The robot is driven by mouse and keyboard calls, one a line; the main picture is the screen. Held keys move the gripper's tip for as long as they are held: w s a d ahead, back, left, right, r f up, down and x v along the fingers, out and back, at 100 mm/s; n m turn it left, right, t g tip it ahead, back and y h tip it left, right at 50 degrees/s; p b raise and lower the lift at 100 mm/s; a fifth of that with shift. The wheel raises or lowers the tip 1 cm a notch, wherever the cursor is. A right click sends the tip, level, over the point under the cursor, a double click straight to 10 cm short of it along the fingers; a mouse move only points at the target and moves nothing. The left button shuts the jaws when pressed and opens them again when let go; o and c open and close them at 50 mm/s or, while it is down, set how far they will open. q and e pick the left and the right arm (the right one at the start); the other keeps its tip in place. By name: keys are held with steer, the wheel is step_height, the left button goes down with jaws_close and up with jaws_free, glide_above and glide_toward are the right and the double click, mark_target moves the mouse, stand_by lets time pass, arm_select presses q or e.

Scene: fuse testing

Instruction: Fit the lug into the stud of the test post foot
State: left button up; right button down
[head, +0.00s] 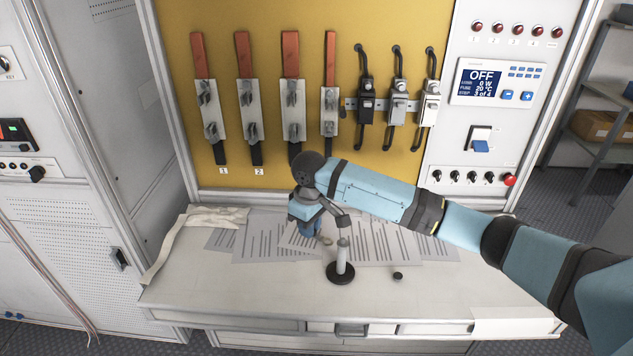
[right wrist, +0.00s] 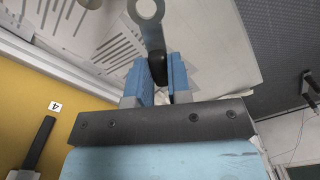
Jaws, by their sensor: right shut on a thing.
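The test post foot (head: 341,276) stands upright on the bench, a grey post on a round black base. My right gripper (head: 313,232) is left of the post and a little behind it, pointing down over the paper sheets. In the right wrist view, my right gripper (right wrist: 160,75) is shut on the lug (right wrist: 152,30), a grey flat piece with a ring end and a dark part between the blue fingers. The ring points away from the fingers and is apart from the post. The dark wrist part hides some of the gripper in the head view. My left gripper is out of view.
A small black cap (head: 397,276) lies right of the post. Printed sheets (head: 265,240) and a pale cloth strip (head: 185,232) lie on the bench (head: 230,290). The yellow panel (head: 270,70) with fuse holders rises behind. The bench front left is clear.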

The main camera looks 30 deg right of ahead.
steer(key=d+r+n+p, duration=0.1)
steer(key=p, duration=0.1)
steer(key=d+n+p, duration=0.2)
steer(key=p, duration=0.1)
steer(key=w+d+r+n+p, duration=0.1)
steer(key=n+p, duration=0.1)
steer(key=p, duration=0.1)
steer(key=shift+w+d+r, duration=0.1)
steer(key=shift+d+r, duration=0.05)
steer(key=shift+r, duration=0.2)
step_height(320, 180, down, 6)
steer(key=shift+r+b, duration=0.1)
steer(key=shift+b, duration=0.45)
stand_by(0.3)
